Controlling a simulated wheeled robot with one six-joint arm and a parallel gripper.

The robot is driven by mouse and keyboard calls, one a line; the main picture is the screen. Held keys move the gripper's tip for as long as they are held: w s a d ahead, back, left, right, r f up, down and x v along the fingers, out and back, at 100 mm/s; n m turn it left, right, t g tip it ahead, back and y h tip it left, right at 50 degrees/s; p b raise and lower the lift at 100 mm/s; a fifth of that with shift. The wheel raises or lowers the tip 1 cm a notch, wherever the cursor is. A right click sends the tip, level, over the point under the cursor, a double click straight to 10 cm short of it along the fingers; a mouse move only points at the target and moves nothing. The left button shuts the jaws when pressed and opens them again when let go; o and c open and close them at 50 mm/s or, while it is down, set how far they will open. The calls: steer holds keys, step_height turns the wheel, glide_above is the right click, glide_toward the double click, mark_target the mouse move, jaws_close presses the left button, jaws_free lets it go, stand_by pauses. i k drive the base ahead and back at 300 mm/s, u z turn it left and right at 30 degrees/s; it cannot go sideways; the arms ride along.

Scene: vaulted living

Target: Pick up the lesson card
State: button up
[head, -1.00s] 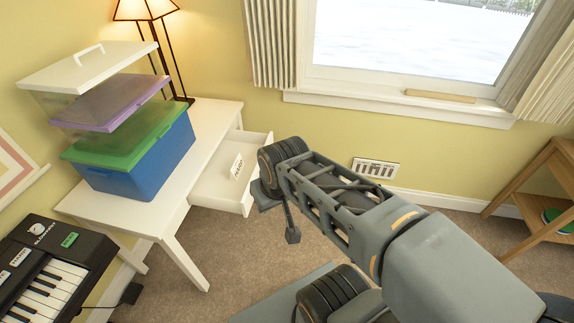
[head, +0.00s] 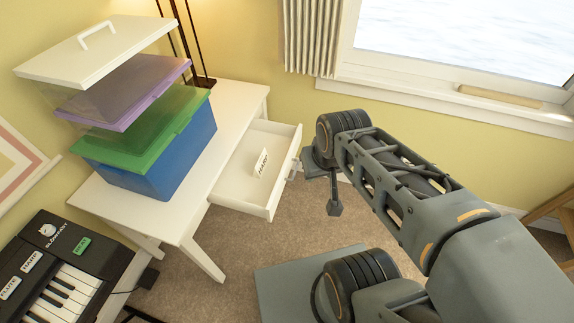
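A small white card (head: 261,163) with dark lettering sits tilted up in the open white drawer (head: 228,194) of the desk. I take it to be the lesson card; its lettering is too small to read surely. My gripper (head: 328,190) hangs at the end of my arm, to the right of the drawer front and apart from the card. One dark finger shows pointing down; the rest is hidden by the wrist, so its opening is unclear. Nothing is seen held in it.
Stacked bins, blue (head: 192,152), with green and purple lids, stand on the white desk (head: 236,108) beside a lamp (head: 200,60). A keyboard (head: 62,262) with small labels is at lower left. A window sill (head: 450,98) is behind my arm. Carpet lies below.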

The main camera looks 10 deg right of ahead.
mark_target(263, 163)
steer(key=u, duration=4.4)
steer(key=k, duration=1.55)
steer(key=z, duration=1.25)
steer(key=i, duration=0.5)
steer(key=u, duration=0.05)
